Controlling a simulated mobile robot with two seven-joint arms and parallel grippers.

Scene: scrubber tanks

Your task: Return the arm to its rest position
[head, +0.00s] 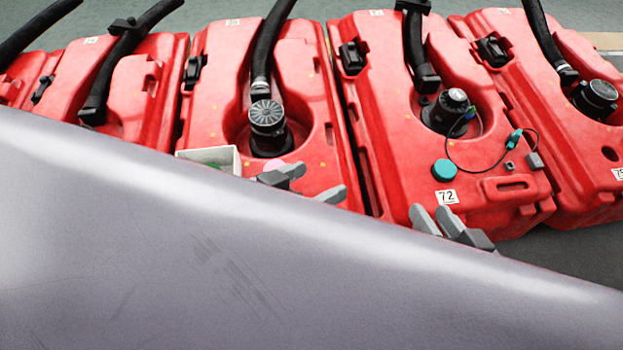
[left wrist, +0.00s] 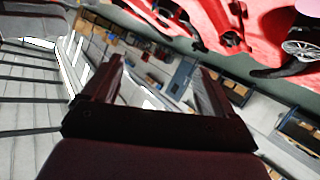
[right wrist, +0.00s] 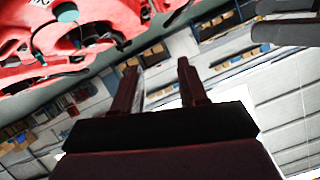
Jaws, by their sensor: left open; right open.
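My left gripper (head: 318,182) is open and empty in front of the red tank with the ribbed grey cap. Its two spread fingers also show in the left wrist view (left wrist: 159,67). My right gripper (head: 430,212) is open and empty near the front of the tank labelled 72. Its parted fingers show in the right wrist view (right wrist: 157,66). Both arms behind the grippers are hidden in the head view by a large smooth grey surface across the lower part.
Several red tanks stand in a row, including the ribbed-cap tank (head: 215,75) and tank 72 (head: 385,120). Black hoses rise from them. A teal cap (head: 445,170) and a cabled black cap (head: 448,112) sit on tank 72. A white open box (head: 212,157) is left of my left gripper.

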